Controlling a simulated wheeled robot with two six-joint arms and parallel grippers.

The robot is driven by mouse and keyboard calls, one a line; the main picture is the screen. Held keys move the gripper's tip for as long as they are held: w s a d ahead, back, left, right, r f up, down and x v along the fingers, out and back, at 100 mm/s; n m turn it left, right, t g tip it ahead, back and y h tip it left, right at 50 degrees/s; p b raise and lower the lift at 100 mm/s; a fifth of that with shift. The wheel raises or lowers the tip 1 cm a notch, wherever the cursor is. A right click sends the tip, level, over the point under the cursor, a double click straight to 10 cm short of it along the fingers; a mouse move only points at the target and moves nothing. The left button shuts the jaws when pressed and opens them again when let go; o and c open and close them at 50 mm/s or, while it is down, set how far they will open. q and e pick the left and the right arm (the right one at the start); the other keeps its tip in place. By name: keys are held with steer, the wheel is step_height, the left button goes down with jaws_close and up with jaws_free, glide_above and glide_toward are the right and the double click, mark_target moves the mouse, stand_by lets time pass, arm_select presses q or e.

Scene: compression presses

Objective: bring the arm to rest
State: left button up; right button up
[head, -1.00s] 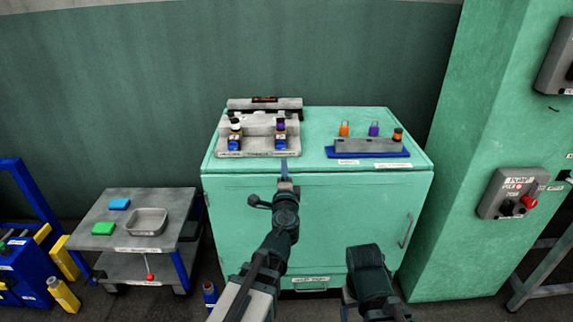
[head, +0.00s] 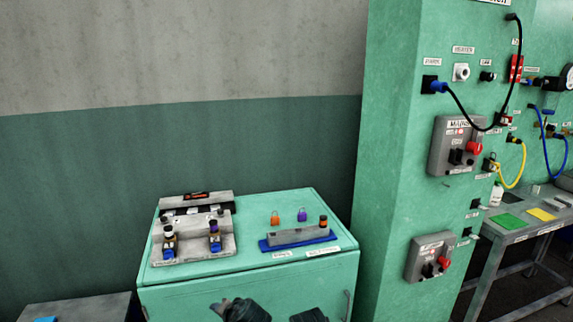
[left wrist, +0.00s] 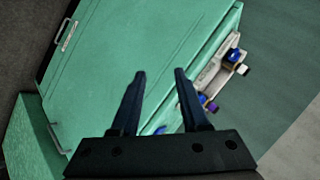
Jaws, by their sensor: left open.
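My left gripper (left wrist: 160,76) is open and empty in the left wrist view, its two dark fingers apart in front of the green cabinet (left wrist: 110,75). In the head view, dark parts of my two arms show at the bottom edge, in front of the cabinet (head: 200,300); no fingers can be made out clearly there. My right gripper is not visible.
On the cabinet top stand a grey stand (head: 190,245) holding dark-capped items and a blue tray (head: 270,245) with a grey block. A green panel with switches (head: 430,257) stands right, beside a bench.

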arm_select(q)
steer(key=s+d+r+n+g+h+p, duration=0.1)
steer(key=s+d+g+h+p, duration=0.4)
steer(key=s+d, duration=0.7)
steer(key=s+r+g+p, duration=0.1)
steer(key=s+g+p, duration=0.1)
steer(key=s+g, duration=0.1)
steer(key=shift+s+d+r, duration=0.15)
steer(key=shift+s+d, duration=0.1)
arm_select(e)
step_height(320, 180, up, 10)
